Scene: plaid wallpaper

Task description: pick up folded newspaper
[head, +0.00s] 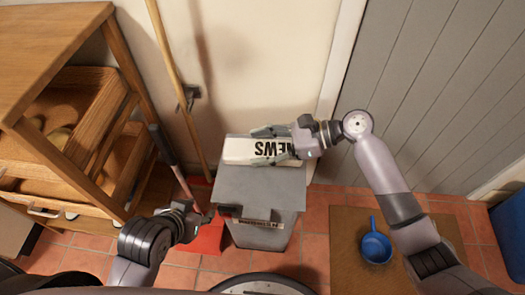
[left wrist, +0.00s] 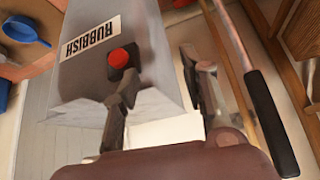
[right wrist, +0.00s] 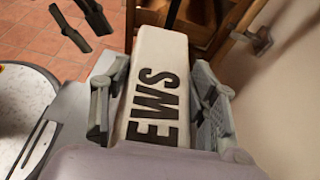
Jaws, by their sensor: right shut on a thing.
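The folded newspaper (head: 240,150) is a pale roll with black "NEWS" print, at the back of the grey bin's lid. My right gripper (head: 277,147) is shut on it; in the right wrist view one finger lies along each side of the newspaper (right wrist: 158,80). I cannot tell whether the newspaper touches the lid. My left gripper (head: 197,215) is low beside the bin's front left side. In the left wrist view its two fingers stand apart with nothing gripped between them.
The grey bin (head: 258,185) has a "RUBBISH" label. A red dustpan (head: 207,238) and a broom (head: 178,70) stand left of it, then a wooden shelf (head: 60,35) with crates. A blue scoop (head: 375,246) lies on a brown mat (head: 343,222) at right.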

